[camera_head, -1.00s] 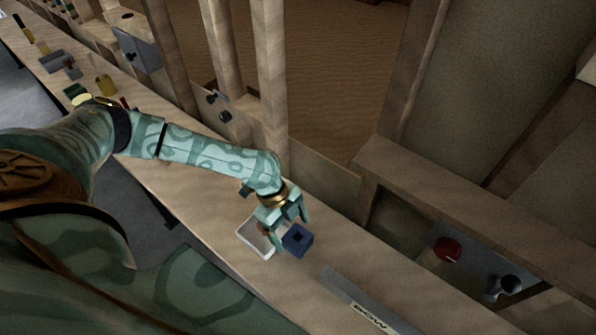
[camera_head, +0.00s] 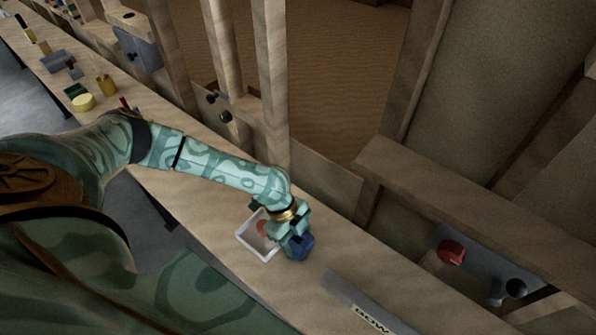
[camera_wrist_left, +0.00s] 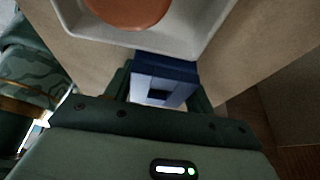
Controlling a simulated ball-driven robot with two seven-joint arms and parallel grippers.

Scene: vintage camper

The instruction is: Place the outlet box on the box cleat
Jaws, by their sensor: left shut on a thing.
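The blue outlet box (camera_head: 299,249) is a small block with a dark square opening, low over or on the wooden bench top. My left gripper (camera_head: 297,238) is shut on it; the fingers hide part of its sides. In the left wrist view the box (camera_wrist_left: 163,84) sits between the two dark fingers (camera_wrist_left: 162,92), its square opening facing the camera. I cannot tell whether the box touches the bench. I cannot make out the box cleat for certain. My right gripper is not in view.
A white tray (camera_head: 244,241) holding an orange-brown round thing stands close beside the box. A grey strip with lettering (camera_head: 354,300) lies along the bench to the right. Wall studs (camera_head: 271,85) rise behind. A red round thing (camera_head: 451,252) is in a recess at right.

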